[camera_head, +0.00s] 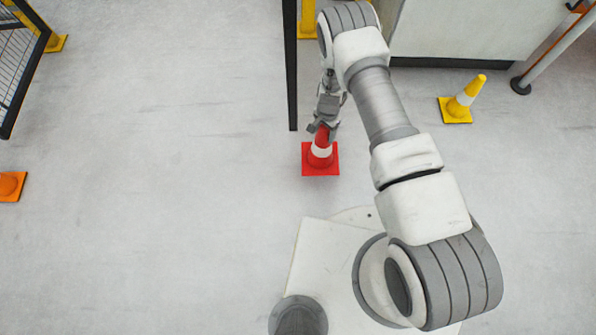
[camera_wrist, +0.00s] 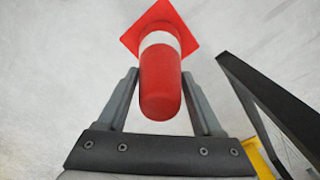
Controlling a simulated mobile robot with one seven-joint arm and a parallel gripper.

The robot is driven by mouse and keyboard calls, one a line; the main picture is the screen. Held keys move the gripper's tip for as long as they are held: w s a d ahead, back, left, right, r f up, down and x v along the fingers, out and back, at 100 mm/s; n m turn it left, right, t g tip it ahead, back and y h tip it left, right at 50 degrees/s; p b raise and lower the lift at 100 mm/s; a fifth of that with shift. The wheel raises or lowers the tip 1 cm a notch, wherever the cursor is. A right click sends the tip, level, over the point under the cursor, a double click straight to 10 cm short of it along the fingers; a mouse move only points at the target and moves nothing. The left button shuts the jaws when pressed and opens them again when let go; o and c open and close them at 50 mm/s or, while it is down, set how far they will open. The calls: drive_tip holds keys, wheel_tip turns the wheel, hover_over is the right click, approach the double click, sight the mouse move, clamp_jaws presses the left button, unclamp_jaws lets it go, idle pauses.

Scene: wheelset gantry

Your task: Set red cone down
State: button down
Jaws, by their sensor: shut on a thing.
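The red cone (camera_head: 321,160) has a white band and a square red base. In the head view it is upright just ahead of my base, with my gripper (camera_head: 325,128) at its top. In the wrist view the cone (camera_wrist: 160,85) lies between the two fingers of my gripper (camera_wrist: 160,85), which are shut on its upper part. Its base points away from the gripper. I cannot tell whether the base touches the floor.
A dark post (camera_head: 291,70) stands close to the left of the cone. A yellow cone (camera_head: 460,100) stands at the right, by a pale cabinet (camera_head: 470,30). An orange cone (camera_head: 10,185) is at the far left, below a mesh fence (camera_head: 18,60).

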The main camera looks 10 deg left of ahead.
sight(319, 157)
drive_tip(key=s+a+f+b, duration=0.4)
drive_tip(key=s+a+f, duration=0.2)
drive_tip(key=s+f, duration=0.2)
drive_tip(key=shift+s+a+f+b, duration=0.2)
drive_tip(key=shift+s+f+b, duration=0.2)
drive_tip(key=shift+f, duration=0.95)
drive_tip(key=shift+f, duration=0.1)
drive_tip(key=shift+c, duration=0.2)
unclamp_jaws()
